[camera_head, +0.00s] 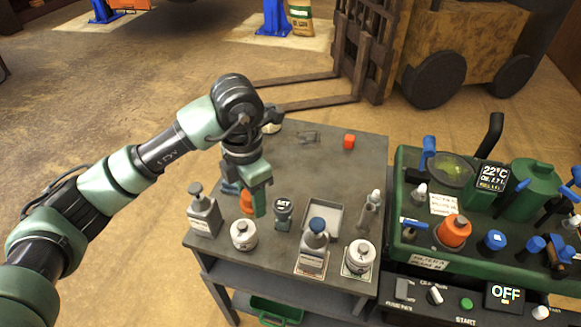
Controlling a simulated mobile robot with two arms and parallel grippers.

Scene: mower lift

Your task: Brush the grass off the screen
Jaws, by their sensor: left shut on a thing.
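The screen (451,170) is a round disc with yellow-green grass on it. It sits at the top left of the green machine (405,185), at the right of the view. My left gripper (256,200) points down over the left part of the grey table, well left of the screen. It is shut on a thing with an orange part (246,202). The fingers hide most of this thing, and I cannot tell whether it is a brush. My right gripper is out of view.
A blue-handled lever (428,150) stands beside the screen. A forklift (390,50) stands behind. The table's back middle is mostly clear.

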